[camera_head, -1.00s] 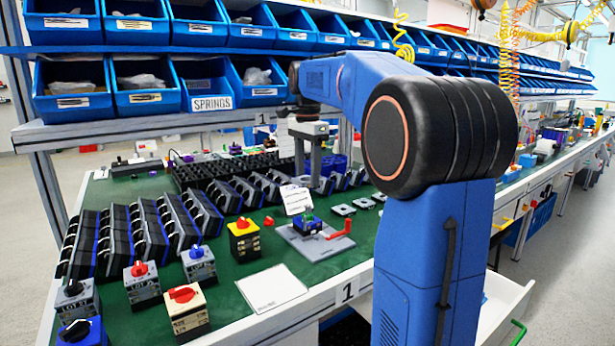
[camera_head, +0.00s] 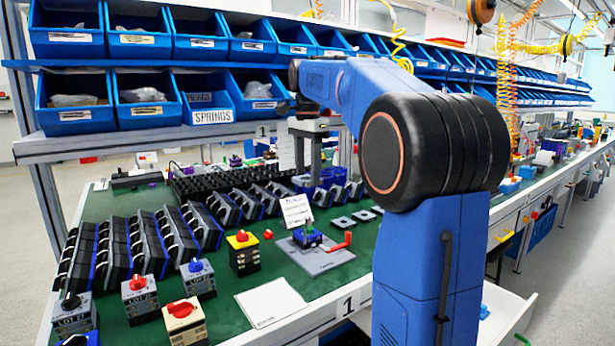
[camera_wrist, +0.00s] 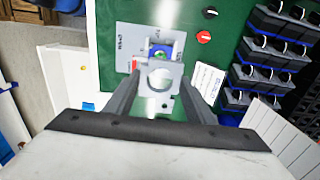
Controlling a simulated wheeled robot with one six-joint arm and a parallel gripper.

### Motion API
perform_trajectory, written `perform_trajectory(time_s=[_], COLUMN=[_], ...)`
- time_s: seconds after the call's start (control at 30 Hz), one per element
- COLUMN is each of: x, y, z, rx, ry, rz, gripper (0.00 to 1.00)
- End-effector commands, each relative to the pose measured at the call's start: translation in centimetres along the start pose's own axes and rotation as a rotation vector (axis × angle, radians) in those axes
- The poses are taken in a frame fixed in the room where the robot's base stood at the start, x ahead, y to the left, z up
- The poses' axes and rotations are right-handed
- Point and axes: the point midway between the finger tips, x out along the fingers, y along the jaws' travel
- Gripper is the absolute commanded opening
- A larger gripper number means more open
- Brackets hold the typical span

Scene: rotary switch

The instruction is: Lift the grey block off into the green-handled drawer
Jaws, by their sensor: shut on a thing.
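In the wrist view my gripper (camera_wrist: 160,92) is shut on the grey block (camera_wrist: 153,101), a flat-looking grey piece with a pale round feature (camera_wrist: 161,78). The block is between the two fingers, above the bench. In the head view my gripper (camera_head: 308,172) hangs over the rear of the green bench; the block is hard to make out there. The drawer (camera_head: 497,312) is pulled out at lower right, partly behind my arm, with its green handle (camera_head: 522,340) at the frame's edge. The white drawer (camera_wrist: 62,85) also appears at left in the wrist view.
A grey fixture plate (camera_head: 325,262) holds a blue switch and a red lever (camera_head: 340,241), with a white card behind. Several knobbed switch blocks (camera_head: 140,298) stand at front left. Rows of black units (camera_head: 140,240) and blue bins (camera_head: 205,107) lie behind.

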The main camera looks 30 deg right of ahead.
Motion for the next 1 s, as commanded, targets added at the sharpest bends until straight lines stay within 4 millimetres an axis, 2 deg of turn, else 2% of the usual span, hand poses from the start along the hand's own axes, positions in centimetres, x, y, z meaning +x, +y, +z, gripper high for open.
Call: perform_trajectory(time_s=[0.7, 1.0], x=[-2.9, -3.3], y=[0.0, 0.0], z=[0.0, 0.0], rx=[0.000, 0.000], ry=[0.000, 0.000], rz=[0.000, 0.000], gripper=[0.22, 0.22])
